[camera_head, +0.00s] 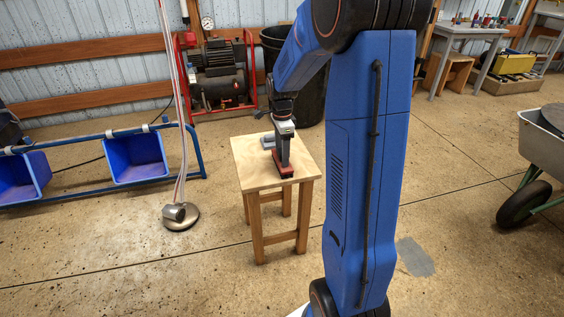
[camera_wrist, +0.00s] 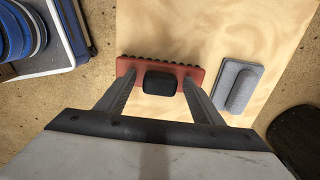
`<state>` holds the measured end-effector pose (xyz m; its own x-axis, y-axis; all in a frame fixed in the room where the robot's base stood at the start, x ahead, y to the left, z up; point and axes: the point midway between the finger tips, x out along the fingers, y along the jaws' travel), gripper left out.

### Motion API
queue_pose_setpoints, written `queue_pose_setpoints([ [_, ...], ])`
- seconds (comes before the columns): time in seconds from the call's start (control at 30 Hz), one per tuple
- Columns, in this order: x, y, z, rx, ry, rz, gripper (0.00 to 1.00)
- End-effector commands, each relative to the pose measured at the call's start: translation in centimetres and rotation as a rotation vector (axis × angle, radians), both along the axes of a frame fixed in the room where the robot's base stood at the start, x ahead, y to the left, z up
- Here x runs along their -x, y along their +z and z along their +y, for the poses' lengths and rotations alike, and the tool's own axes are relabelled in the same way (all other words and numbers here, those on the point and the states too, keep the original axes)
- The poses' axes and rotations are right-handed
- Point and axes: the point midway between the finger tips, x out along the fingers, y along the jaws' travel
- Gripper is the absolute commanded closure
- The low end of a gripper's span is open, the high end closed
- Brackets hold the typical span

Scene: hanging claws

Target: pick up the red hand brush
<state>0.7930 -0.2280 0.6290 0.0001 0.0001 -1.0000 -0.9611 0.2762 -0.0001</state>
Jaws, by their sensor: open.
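The red hand brush (camera_wrist: 126,66) lies on the wooden stool top (camera_wrist: 210,25), with dark bristles along its far edge and a black grip in its middle. It also shows in the head view (camera_head: 284,171), partly hidden by my gripper. My gripper (camera_wrist: 158,82) points down at it and is open, with one finger near each end of the brush and the black grip between them. I cannot tell whether the fingers touch the brush.
A grey block-like tool with a raised handle (camera_wrist: 238,86) lies on the same stool, right of the brush. Blue bins (camera_head: 135,158) stand further left. A wheelbarrow (camera_head: 540,150) is at right.

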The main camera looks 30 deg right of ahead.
Motion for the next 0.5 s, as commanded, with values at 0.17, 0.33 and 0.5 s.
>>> queue_pose_setpoints([
  [0.17, -0.01, 0.03, 0.00, 0.000, 0.000, 0.000, 0.53],
  [0.33, -0.01, 0.04, 0.00, 0.000, 0.000, 0.000, 0.88],
  [0.5, -0.02, 0.06, -0.01, 0.000, 0.000, 0.000, 0.92],
])
